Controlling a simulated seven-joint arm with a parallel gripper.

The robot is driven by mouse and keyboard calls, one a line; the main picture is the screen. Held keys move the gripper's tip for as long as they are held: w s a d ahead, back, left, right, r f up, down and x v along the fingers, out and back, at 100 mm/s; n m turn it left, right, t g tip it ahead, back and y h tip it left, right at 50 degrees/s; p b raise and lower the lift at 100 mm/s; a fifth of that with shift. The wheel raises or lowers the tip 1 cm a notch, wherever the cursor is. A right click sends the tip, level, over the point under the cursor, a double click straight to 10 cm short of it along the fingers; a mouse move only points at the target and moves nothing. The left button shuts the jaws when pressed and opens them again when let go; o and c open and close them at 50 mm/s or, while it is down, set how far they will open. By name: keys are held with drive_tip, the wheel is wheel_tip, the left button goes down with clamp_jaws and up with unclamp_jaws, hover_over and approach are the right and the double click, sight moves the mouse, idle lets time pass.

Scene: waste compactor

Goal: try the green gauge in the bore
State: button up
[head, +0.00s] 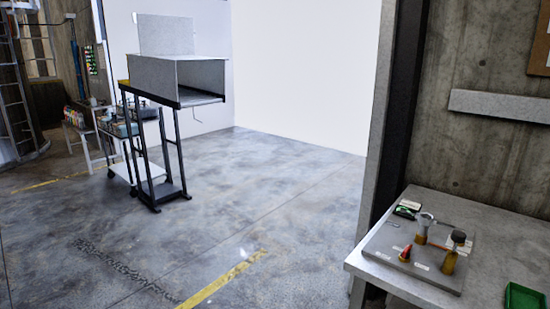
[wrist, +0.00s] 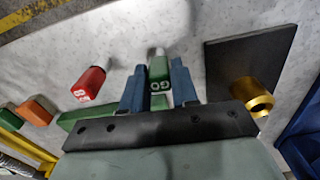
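In the wrist view, the green gauge (wrist: 159,72), marked GO and with a grey tip at its far end, lies between the two blue fingers of my gripper (wrist: 159,84). The fingers appear to touch both its sides. A gold ring-shaped bore piece (wrist: 247,92) with a dark opening sits at the right, on or beside a dark square plate (wrist: 225,48). It is apart from the gauge. A red gauge (wrist: 89,84) with white lettering and a grey tip lies to the left. My gripper is not in the head view.
In the wrist view, an orange block (wrist: 37,110) and a green block lie at the far left, and a green strip (wrist: 75,118) shows behind my gripper. In the head view, a grey board (head: 383,243) with several small parts and a green tray (head: 524,299) stand on the right bench.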

drive_tip(key=c, duration=0.4)
drive_tip(key=shift+r, duration=2.5)
drive_tip(key=shift+w, duration=0.1)
drive_tip(key=shift+w, duration=0.35)
drive_tip(key=shift+w+a+r, duration=0.4)
drive_tip(key=shift+w+r, duration=0.85)
drive_tip(key=shift+w, duration=1.1)
drive_tip(key=shift+w+a+r, duration=0.4)
drive_tip(key=shift+w+r, duration=0.9)
drive_tip(key=shift+w, duration=1)
drive_tip(key=shift+w+a+r, duration=0.4)
drive_tip(key=shift+w+r, duration=0.85)
drive_tip(key=shift+w, duration=1.1)
